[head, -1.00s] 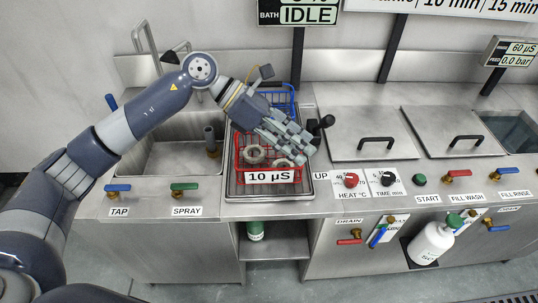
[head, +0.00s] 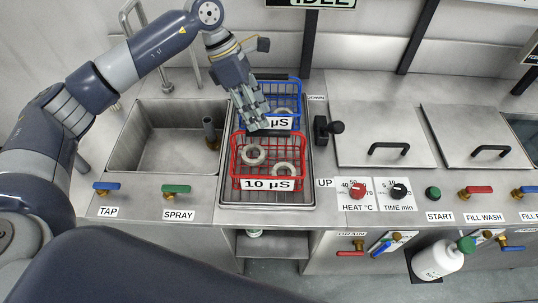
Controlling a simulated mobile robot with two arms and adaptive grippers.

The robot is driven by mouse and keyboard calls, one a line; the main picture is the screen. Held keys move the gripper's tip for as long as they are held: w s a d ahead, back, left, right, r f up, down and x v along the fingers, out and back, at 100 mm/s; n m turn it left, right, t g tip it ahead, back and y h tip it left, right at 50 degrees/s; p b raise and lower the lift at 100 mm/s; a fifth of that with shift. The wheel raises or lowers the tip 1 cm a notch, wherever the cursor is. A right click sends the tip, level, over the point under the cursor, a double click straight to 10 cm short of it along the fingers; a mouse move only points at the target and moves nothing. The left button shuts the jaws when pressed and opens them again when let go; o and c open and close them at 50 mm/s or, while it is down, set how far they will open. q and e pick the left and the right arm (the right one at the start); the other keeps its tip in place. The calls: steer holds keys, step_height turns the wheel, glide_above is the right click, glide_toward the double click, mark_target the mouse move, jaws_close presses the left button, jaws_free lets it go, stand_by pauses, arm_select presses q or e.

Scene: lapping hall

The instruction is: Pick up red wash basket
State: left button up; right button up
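The red wash basket (head: 268,184) stands upright on a ribbed metal tray in the head view. It bears a white "10 µS" label and holds pale rings. My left gripper (head: 257,124) is above the tray, just behind the red basket's far rim and in front of the blue basket (head: 285,90). Its fingers point down and toward the front. Nothing shows held in them, but their gap is hidden from this angle. The gripper covers part of the blue basket and its label. My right gripper is not in view.
A sink (head: 165,150) with a grey upright pipe lies left of the tray. A black lever (head: 328,128) stands close to the tray's right side. Two lidded tanks (head: 378,120) are further right. Tap and spray valves (head: 176,190) line the front edge.

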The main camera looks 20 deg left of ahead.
mark_target(267, 130)
arm_select(q)
steer(key=shift+x, duration=0.85)
steer(key=shift+d+f+p, duration=0.2)
steer(key=shift+f+p, duration=0.1)
steer(key=shift+p, duration=0.05)
steer(key=p+x, duration=0.2)
steer(key=x, duration=0.2)
steer(key=shift+d+f, duration=0.15)
steer(key=shift+f, duration=0.25)
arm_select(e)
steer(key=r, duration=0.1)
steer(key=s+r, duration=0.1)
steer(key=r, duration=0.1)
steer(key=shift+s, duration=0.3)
arm_select(q)
steer(key=shift+f, duration=0.1)
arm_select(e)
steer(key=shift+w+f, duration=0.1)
arm_select(q)
steer(key=shift+f+b, duration=0.1)
steer(key=shift+b, duration=0.2)
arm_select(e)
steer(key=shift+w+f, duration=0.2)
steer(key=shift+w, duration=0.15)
